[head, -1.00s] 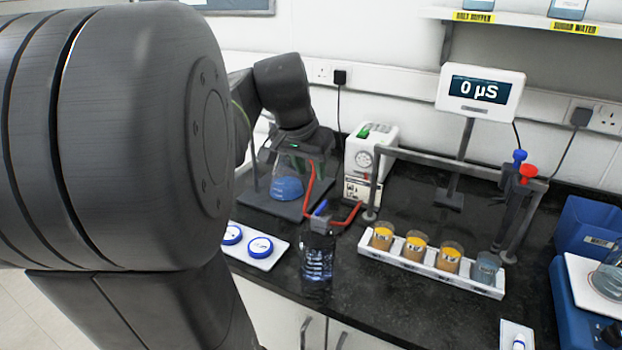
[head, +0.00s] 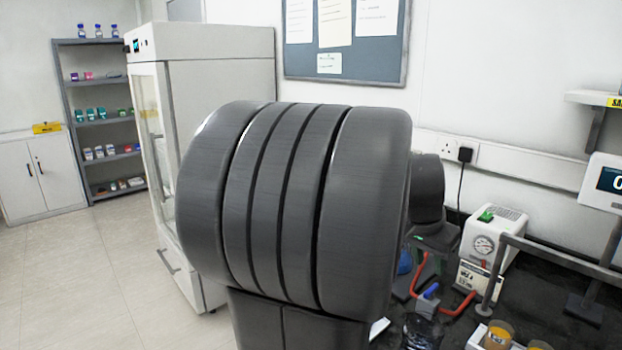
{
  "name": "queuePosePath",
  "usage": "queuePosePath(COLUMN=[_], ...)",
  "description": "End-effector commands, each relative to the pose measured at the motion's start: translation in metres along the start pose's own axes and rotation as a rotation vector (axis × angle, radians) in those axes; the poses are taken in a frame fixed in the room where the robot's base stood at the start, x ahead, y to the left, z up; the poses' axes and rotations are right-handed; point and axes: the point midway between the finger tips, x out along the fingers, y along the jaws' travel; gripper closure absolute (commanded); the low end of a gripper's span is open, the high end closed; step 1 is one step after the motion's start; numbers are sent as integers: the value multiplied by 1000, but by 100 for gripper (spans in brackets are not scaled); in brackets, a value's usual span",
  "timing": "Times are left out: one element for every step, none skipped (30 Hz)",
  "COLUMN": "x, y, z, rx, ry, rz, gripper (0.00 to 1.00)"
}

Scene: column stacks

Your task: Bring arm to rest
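In the head view my own dark grey arm fills the middle of the picture, with its large ribbed joint in front. My gripper is not in view; the near arm links cover much of the bench behind them. Whether it holds anything cannot be seen.
The black bench at lower right holds a white pump unit (head: 491,246) with a red hose (head: 459,305), a grey rail frame (head: 560,258) and orange-filled beakers (head: 497,336). A tall white fridge (head: 240,62) and grey shelves (head: 97,86) stand left. The floor (head: 85,285) at left is clear.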

Motion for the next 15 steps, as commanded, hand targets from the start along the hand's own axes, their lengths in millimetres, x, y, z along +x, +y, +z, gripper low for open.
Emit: queuePosePath(x=[12, 18, 26, 32, 38, 46, 51, 56, 63, 67, 71, 76, 79, 82, 85], y=[0, 0, 1, 1, 1, 1, 1, 0, 1, 0, 0, 0, 0, 0, 0], z=[1, 1, 1, 1, 1, 1, 1, 1, 1, 1, 1, 0, 0, 0, 0], rx=[0, 0, 0, 1, 1, 1, 1, 0, 0, 0, 0, 0, 0, 0, 0], ry=[-4, -4, -4, -3, -4, -3, -4, -3, -4, -2, -2, -2, -1, -1, -1], rz=[2, 2, 3, 2, 2, 2, 2, 2, 2, 1, 1, 1, 0, 0, 0], gripper=[67, 67, 67, 67, 67, 67, 67, 67, 67, 67, 67, 67, 67, 67, 67])
